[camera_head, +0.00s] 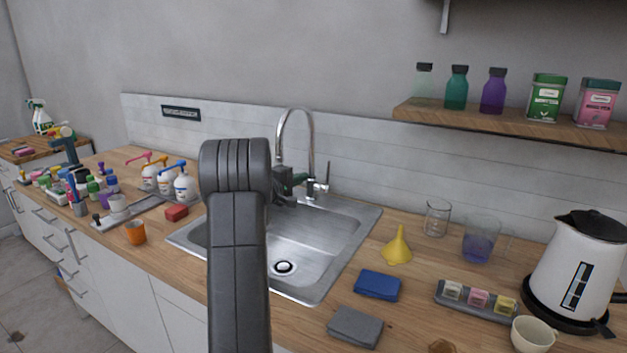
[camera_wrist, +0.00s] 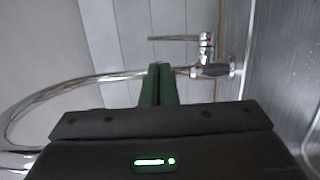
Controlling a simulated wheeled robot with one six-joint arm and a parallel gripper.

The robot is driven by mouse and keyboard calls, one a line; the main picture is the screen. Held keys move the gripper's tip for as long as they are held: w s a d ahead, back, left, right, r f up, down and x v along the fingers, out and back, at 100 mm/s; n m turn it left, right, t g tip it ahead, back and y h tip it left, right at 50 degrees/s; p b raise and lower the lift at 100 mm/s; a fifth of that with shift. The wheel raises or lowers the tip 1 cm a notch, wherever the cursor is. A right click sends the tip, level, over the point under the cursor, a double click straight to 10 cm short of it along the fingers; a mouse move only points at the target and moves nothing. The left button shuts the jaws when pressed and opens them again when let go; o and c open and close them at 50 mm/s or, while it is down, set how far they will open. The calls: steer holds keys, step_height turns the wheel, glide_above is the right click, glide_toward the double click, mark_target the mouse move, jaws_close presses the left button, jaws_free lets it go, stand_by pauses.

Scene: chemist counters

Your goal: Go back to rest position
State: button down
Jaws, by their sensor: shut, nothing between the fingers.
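My arm rises in front of the sink in the head view and hides the sink's left part. My gripper is partly hidden behind the arm, above the back of the sink near the faucet (camera_head: 310,150). In the wrist view my gripper (camera_wrist: 160,68) shows its green fingers together, with nothing between them. The curved faucet spout (camera_wrist: 70,90) and its lever (camera_wrist: 205,45) lie just beyond the fingers. I cannot tell whether anything touches the faucet. The steel sink (camera_head: 320,250) is empty where it shows.
A bottle shelf (camera_head: 510,124) overhangs at right.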

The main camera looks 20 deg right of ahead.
mark_target(328, 167)
steer(key=shift+v, duration=1.65)
steer(key=shift+d, duration=0.1)
steer(key=p+x, duration=0.4)
steer(key=x, duration=0.8)
steer(key=shift+w+d+r, duration=0.1)
steer(key=shift+d+r, duration=0.05)
steer(key=shift+d, duration=0.1)
steer(key=shift+w+d, duration=0.2)
steer(key=shift+d, duration=0.15)
steer(key=shift+f, duration=0.2)
